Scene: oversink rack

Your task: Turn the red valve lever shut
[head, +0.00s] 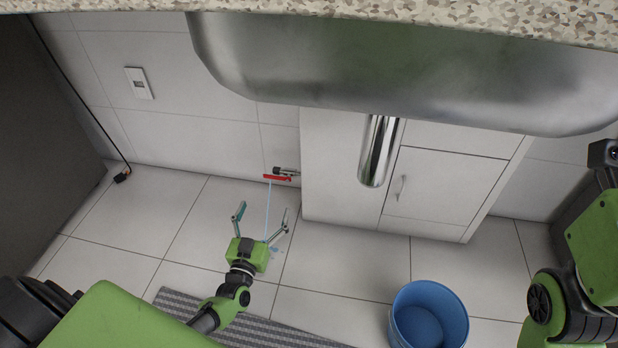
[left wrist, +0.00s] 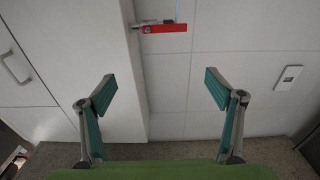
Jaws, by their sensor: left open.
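The red valve lever (head: 277,178) sits on a small metal valve (head: 287,170) low on the tiled wall, beside the white cabinet. The lever lies roughly level across the picture. A thin blue stream of water (head: 268,205) falls from the valve to the floor. My left gripper (head: 262,215) is open and empty, its fingers pointing toward the wall, apart from the lever. In the left wrist view the red lever (left wrist: 165,28) shows at the top, beyond the gap between the open fingers (left wrist: 160,90). My right gripper is not in view.
The white cabinet (head: 340,185) stands right of the valve, under a steel sink (head: 400,80) with a metal pipe (head: 378,150). A blue bucket (head: 429,318) and a grey striped mat (head: 285,328) are on the floor. A cable hangs at the left wall.

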